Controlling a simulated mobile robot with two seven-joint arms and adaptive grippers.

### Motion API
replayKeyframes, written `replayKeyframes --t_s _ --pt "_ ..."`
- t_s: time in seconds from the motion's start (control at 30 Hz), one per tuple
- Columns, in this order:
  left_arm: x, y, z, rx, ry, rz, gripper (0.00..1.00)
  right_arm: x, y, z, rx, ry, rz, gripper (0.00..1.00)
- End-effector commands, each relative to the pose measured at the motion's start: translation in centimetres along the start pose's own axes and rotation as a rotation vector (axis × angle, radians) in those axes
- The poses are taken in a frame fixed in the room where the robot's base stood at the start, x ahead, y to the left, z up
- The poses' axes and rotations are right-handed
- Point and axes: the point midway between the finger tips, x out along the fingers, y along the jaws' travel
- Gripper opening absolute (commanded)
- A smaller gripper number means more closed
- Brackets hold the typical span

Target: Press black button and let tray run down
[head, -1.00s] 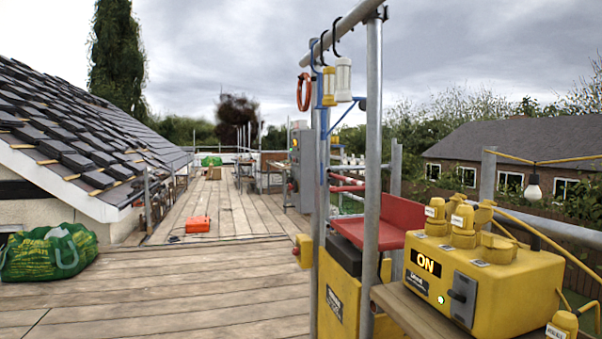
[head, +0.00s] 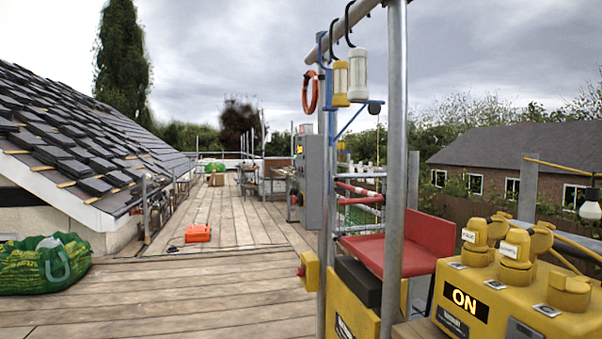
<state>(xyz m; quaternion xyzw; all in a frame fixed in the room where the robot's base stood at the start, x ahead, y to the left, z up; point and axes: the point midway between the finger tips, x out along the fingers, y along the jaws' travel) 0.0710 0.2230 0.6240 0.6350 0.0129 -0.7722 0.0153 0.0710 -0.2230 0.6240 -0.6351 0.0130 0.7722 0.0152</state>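A red tray (head: 408,246) with raised sides sits behind the near scaffold pole at the right. Below it are a black block (head: 357,282) and a yellow housing (head: 357,318). A small yellow box (head: 309,271) with a red button (head: 301,271) on its left side is fixed by the pole foot. I cannot make out a black button for certain. A small dark round piece (head: 375,107) sits on a blue bracket, too small to tell what it is. Neither of my grippers is in view.
A yellow power box (head: 540,285) showing "ON" fills the lower right. The scaffold pole (head: 394,150) stands before the tray. A green bag (head: 45,263) and orange case (head: 198,233) lie on the plank deck (head: 170,290), whose middle is clear. The tiled roof (head: 75,135) borders the left.

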Motion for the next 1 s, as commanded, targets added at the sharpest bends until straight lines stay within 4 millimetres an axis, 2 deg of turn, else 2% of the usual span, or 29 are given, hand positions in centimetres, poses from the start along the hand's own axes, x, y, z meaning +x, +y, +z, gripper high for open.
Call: replayKeyframes --t_s 0.03,0.2,1.0 --pt "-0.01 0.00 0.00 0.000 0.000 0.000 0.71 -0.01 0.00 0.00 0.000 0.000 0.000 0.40" --pt "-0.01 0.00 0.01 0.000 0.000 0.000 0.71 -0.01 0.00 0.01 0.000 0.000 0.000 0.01" --pt "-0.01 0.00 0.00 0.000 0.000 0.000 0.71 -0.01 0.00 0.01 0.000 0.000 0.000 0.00"
